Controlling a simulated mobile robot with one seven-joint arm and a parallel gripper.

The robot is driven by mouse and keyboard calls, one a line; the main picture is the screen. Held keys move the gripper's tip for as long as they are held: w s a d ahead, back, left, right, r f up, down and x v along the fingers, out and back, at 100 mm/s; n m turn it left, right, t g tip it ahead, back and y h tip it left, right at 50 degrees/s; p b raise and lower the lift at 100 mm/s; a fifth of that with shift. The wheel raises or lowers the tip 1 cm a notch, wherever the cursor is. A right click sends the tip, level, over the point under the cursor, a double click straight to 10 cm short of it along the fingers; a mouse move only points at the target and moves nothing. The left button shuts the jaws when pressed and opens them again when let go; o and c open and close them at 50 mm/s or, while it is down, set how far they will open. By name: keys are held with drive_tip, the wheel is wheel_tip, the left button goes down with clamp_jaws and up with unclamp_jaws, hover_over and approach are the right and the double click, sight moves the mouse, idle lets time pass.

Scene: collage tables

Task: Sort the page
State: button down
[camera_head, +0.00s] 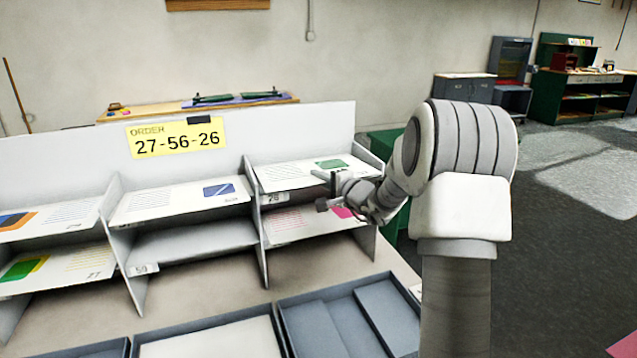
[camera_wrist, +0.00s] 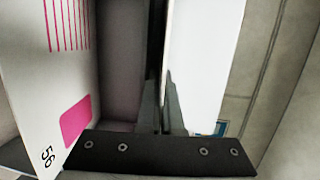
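A yellow order card (camera_head: 176,138) on the rack's back panel reads 27-56-26. A page with a pink block (camera_head: 290,222) lies on the lower right shelf; in the wrist view this page (camera_wrist: 48,95) shows the number 56. A page with a green block (camera_head: 35,267), marked 27, lies on the lower left shelf. A page with a green picture (camera_head: 300,173) lies on the upper right shelf. My gripper (camera_head: 324,190) is in front of the right column, near the upper shelf's edge.
A page with a blue picture (camera_head: 175,201) lies on the upper middle shelf. The lower middle shelf (camera_head: 190,240), labelled 59, looks empty. Grey trays (camera_head: 335,318) stand in front of the rack. Upright dividers (camera_head: 255,215) separate the columns.

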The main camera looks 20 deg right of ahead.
drive_tip(key=shift+s+f, duration=0.15)
drive_tip(key=shift+f, duration=0.8)
drive_tip(key=c, duration=1)
unclamp_jaws()
drive_tip(key=shift+s+f, duration=0.1)
drive_tip(key=shift+s, duration=0.05)
drive_tip(key=r+v, duration=0.2)
drive_tip(key=v, duration=1.5)
drive_tip(key=shift+b, duration=0.4)
